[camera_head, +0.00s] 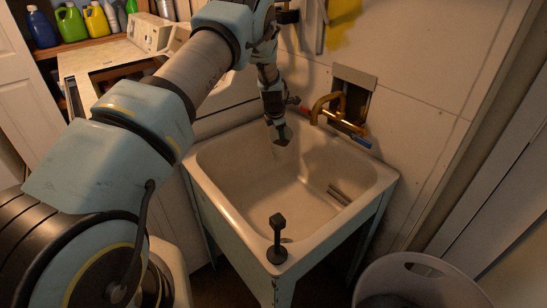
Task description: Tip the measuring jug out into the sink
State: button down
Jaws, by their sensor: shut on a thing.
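My gripper (279,122) hangs over the back part of the white utility sink (221,205), pointing down. I cannot tell from this view whether that thing is the measuring jug, and no jug shape is clear elsewhere. The held thing appears above the basin, apart from its floor. No liquid can be made out in the sink.
A brass tap (322,105) with red and blue handles is on the wall behind the sink. A dark upright tool (277,238) stands on the front rim. Grey bars (339,195) lie in the basin's right side. A pale bin (372,281) stands at front right.

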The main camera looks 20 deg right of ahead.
aim_at(277, 139)
jog(key=shift+s+a+r+t+h+p, duration=0.15)
jog(key=shift+s+a+r+t+h, duration=0.2)
jog(key=shift+r, duration=0.25)
jog(key=shift+s+a+r+t+h+p, duration=0.15)
jog(key=shift+s+r+t+h, duration=0.1)
jog(key=shift+r+t, duration=0.3)
jog(key=shift+s+a+r+t+h+p, duration=0.2)
jog(key=shift+s+r+t+h, duration=0.1)
jog(key=shift+r, duration=0.55)
jog(key=shift+s+a+r+t+h, duration=0.15)
jog(key=shift+r+t+h, duration=0.35)
jog(key=shift+r+t, duration=0.2)
jog(key=shift+s+a+r+t+h, duration=0.1)
jog(key=shift+s+r+t+h, duration=0.05)
jog(key=shift+r+t+h, duration=0.55)
jog(key=shift+s+a+r+t+h+b, duration=0.1)
jog(key=shift+s+r+t+h+b, duration=0.15)
jog(key=shift+r, duration=0.2)
jog(key=shift+a+r+t+h+b, duration=0.1)
jog(key=shift+a+r+t+h, duration=0.05)
jog(key=shift+r+t, duration=0.3)
jog(key=shift+s+a+r+t+h+b, duration=0.1)
jog(key=shift+s+r+t+h+b, duration=0.1)
jog(key=shift+r, duration=0.3)
jog(key=shift+s+a+r+t+h, duration=0.2)
jog(key=shift+s+r+t+h, duration=0.1)
jog(key=shift+r+t, duration=0.15)
